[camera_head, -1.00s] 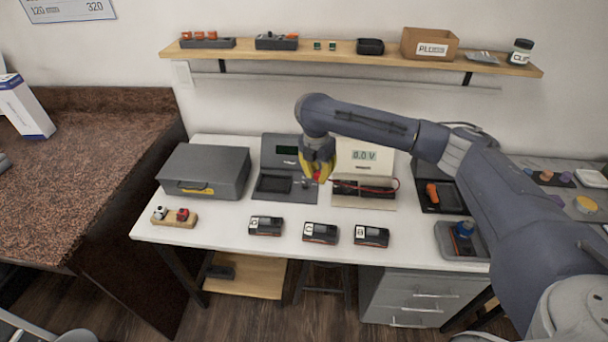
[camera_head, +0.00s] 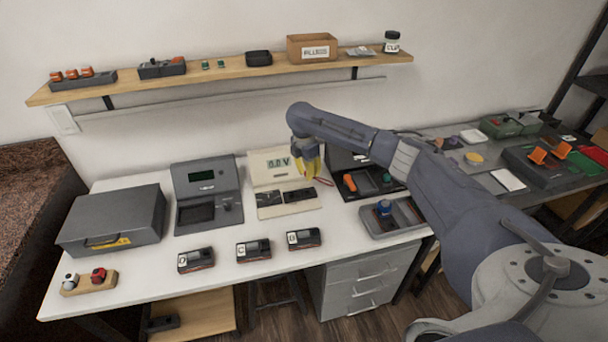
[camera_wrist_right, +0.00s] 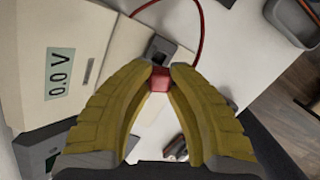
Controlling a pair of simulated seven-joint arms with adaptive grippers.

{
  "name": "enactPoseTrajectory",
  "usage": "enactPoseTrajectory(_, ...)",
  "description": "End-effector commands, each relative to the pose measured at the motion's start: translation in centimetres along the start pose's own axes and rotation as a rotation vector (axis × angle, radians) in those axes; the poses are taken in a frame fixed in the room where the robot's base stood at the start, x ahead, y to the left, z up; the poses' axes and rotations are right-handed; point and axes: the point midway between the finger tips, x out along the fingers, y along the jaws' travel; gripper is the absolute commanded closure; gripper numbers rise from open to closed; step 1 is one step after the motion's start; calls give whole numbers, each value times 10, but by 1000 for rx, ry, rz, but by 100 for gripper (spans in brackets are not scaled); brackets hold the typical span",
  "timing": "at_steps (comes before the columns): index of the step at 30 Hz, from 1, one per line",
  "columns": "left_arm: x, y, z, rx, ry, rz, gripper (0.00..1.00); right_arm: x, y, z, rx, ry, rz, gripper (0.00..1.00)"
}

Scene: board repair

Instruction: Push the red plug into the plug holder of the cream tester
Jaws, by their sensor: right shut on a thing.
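The cream tester (camera_head: 264,163) stands on the white table, its screen reading 0.0 V; it also shows in the right wrist view (camera_wrist_right: 85,35). My right gripper (camera_head: 312,176) is over the tester's right side. In the right wrist view its yellow fingers (camera_wrist_right: 160,78) are shut on the red plug (camera_wrist_right: 160,80). A red cable (camera_wrist_right: 198,22) loops nearby. A small dark block, which looks like the plug holder (camera_wrist_right: 163,51), lies just beyond the fingertips. The plug appears apart from it, but the gap is hard to judge. My left gripper is out of view.
A dark grey tester (camera_head: 205,185) stands left of the cream one, and a black case with an orange tool (camera_head: 350,183) right of it. Several labelled battery packs (camera_head: 254,250) line the table front. A grey tray (camera_head: 378,222) sits at the right. A shelf (camera_head: 230,74) runs above.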

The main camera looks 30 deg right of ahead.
Motion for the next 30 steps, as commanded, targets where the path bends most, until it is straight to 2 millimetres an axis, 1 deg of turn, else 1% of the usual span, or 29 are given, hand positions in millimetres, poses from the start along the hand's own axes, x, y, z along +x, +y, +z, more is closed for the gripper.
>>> enactPoseTrajectory(18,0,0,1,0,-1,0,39,40,0,-6,3,4,-1,100)
enactPoseTrajectory(24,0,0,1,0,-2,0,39,48,0,-7,3,3,-1,100)
enactPoseTrajectory(30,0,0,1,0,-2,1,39,51,0,-7,3,3,-1,100)
